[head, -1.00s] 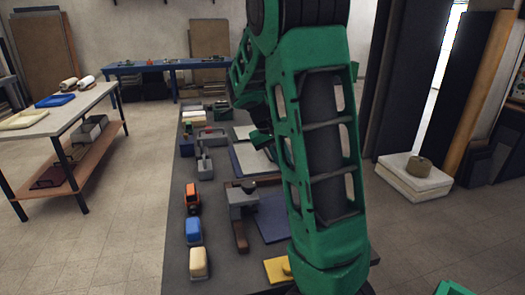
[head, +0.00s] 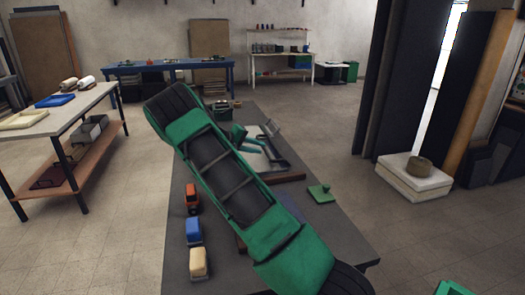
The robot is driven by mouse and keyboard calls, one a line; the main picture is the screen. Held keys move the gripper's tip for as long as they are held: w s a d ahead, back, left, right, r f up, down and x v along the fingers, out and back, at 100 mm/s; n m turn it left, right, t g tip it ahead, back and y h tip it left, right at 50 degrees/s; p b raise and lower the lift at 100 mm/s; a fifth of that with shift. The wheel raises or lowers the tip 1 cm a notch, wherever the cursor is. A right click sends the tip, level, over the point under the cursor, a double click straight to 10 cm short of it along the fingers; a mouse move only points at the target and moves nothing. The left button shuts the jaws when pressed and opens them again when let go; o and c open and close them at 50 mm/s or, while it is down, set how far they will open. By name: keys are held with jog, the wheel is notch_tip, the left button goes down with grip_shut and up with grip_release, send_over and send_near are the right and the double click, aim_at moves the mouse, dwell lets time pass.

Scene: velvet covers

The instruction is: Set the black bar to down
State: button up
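My green arm crosses the middle of the view and hides much of the long grey table. Past the arm, a small green part near my gripper (head: 248,148) shows over a pale panel (head: 254,161) on the table. The fingers are too small and partly hidden to tell open from shut. A dark slanting bar (head: 274,150) lies along the right of the pale panel, close to my gripper; it may be the black bar. Whether my gripper touches it cannot be told. A grey piece (head: 272,127) stands up at its far end.
An orange toy vehicle (head: 192,197), a blue one (head: 194,231) and a cream one (head: 198,263) line the table's left edge. A green plate with a knob (head: 320,193) lies at the right edge.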

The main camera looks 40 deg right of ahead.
jog(key=w, duration=0.2)
jog(key=w+a+f+n+h, duration=0.1)
jog(key=w+f+t+h, duration=0.1)
jog(key=w, duration=0.1)
jog(key=shift+w+a+f, duration=0.1)
jog(key=shift+w+a, duration=0.1)
jog(key=shift+w, duration=0.1)
jog(key=x, duration=1)
jog(key=shift+d, duration=0.4)
grip_shut()
